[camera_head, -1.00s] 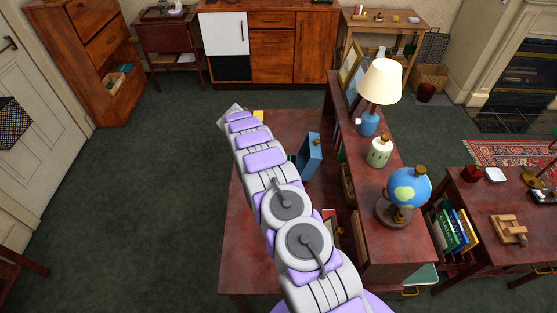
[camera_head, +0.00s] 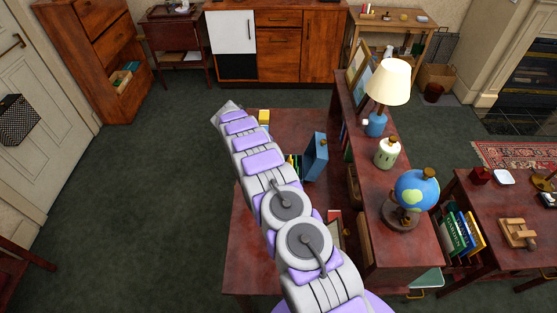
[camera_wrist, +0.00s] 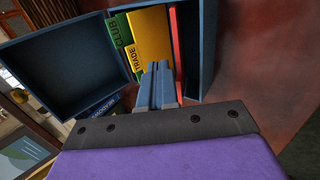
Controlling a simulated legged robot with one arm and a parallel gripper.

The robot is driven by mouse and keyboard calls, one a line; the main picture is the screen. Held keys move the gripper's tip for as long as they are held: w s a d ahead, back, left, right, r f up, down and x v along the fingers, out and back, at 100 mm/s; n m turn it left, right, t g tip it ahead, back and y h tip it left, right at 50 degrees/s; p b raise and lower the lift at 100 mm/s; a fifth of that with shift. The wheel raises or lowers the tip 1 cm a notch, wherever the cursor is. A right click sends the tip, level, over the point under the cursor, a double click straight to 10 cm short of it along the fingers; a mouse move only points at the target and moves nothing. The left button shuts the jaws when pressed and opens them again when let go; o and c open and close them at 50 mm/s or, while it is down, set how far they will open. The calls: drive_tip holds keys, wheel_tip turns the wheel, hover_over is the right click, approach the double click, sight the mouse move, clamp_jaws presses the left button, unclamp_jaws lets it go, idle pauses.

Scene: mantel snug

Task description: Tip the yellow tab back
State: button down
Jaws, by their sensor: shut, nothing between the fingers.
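A yellow card marked TRADE (camera_wrist: 150,38), which seems to be the yellow tab, stands in an open blue box (camera_wrist: 205,45) in the wrist view. A green card marked CLUB (camera_wrist: 119,32) is left of it and a red card (camera_wrist: 175,45) right of it. My gripper (camera_wrist: 158,68) is shut and empty, its fingertips over the lower part of the yellow card. I cannot tell whether they touch. In the head view the blue box (camera_head: 316,157) is on the dark red desk (camera_head: 255,245), with the cards partly showing; my arm hides the gripper.
The box's blue lid (camera_wrist: 60,65) stands open at the left in the wrist view. A raised shelf right of the box holds a lamp (camera_head: 387,82), a green-white jar (camera_head: 388,154) and a globe (camera_head: 416,190). A small yellow object (camera_head: 264,116) is at the desk's far edge.

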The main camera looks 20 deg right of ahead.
drive_tip(key=shift+a+f+p+v, duration=0.3)
drive_tip(key=shift+a+p+v, duration=0.35)
drive_tip(key=shift+v, duration=4.8)
drive_tip(key=s+r+n+y, duration=0.1)
drive_tip(key=s+r, duration=0.6)
drive_tip(key=r, duration=0.3)
drive_tip(key=s+r+n+y, duration=0.1)
drive_tip(key=s+r, duration=0.6)
drive_tip(key=r, duration=0.3)
drive_tip(key=s+a+r+n+y, duration=0.1)
drive_tip(key=s+r, duration=0.2)
drive_tip(key=s, duration=0.8)
drive_tip(key=s+a+r+n+y, duration=0.15)
drive_tip(key=s+r, duration=0.25)
drive_tip(key=s, duration=0.7)
drive_tip(key=s+a+f+y, duration=0.1)
drive_tip(key=s, duration=0.7)
drive_tip(key=s+a+f+t+y, duration=0.1)
drive_tip(key=s+a+f, duration=0.1)
drive_tip(key=s, duration=0.6)
drive_tip(key=shift+s+a, duration=0.25)
drive_tip(key=shift+a, duration=0.1)
drive_tip(key=shift+f, duration=0.15)
